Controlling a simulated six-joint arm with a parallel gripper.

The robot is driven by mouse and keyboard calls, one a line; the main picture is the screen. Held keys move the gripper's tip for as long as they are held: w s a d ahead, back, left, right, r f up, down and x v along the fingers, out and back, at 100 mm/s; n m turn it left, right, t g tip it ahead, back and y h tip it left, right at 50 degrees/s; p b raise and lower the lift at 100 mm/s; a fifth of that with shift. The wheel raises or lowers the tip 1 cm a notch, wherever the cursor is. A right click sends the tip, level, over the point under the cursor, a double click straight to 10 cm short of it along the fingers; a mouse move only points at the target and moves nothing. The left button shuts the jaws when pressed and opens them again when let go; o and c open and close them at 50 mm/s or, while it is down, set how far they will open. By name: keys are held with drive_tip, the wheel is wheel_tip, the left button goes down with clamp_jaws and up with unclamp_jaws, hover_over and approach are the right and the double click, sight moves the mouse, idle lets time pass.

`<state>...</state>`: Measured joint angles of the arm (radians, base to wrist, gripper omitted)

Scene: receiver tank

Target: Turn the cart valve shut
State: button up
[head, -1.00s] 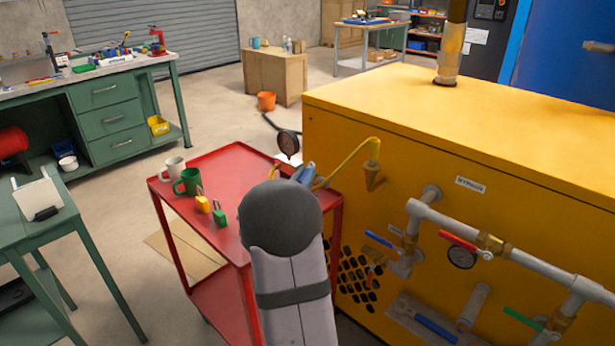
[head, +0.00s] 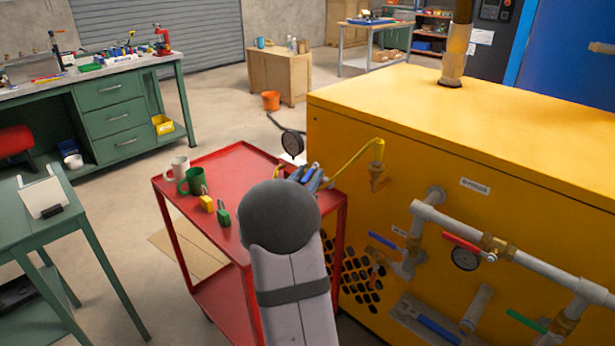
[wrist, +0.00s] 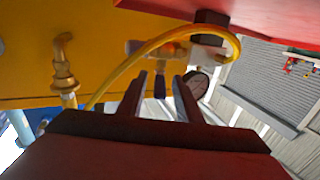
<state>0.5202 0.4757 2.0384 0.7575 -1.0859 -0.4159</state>
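The cart valve (wrist: 172,51) is a small brass body at the cart's edge in the wrist view, joined to a yellow hose. Its dark blue handle (wrist: 160,84) shows beyond and between my fingers. My gripper (wrist: 159,77) is open, its two dark fingers apart; I cannot tell whether either touches the handle. In the head view my gripper (head: 311,179) is at the far right corner of the red cart (head: 241,167), and my arm hides much of the valve.
The yellow tank housing (head: 430,120) stands close to the cart's right. The yellow hose (head: 345,168) runs to a brass fitting (head: 377,172) on it. Pipes with levers stick out at right.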

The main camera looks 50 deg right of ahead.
drive_tip(key=v, duration=0.7)
drive_tip(key=shift+a, duration=0.2)
drive_tip(key=shift+c, duration=0.3)
drive_tip(key=shift+s, duration=0.25)
clamp_jaws()
drive_tip(key=s+d+r+g+y+p, duration=0.1)
drive_tip(key=s+d+y+p, duration=0.1)
drive_tip(key=d+y+p, duration=0.3)
drive_tip(key=s+d+r+y+p, duration=0.2)
drive_tip(key=s+y+p, duration=0.15)
drive_tip(key=p, duration=0.45)
drive_tip(key=s+r+n+t+y+p, duration=0.1)
drive_tip(key=s+r+y+p, duration=0.3)
drive_tip(key=p, duration=0.5)
wheel_tip(320, 180, up, 3)
drive_tip(key=shift+s+r+y, duration=0.1)
drive_tip(key=shift+s+y, duration=0.25)
drive_tip(key=shift+y, duration=0.7)
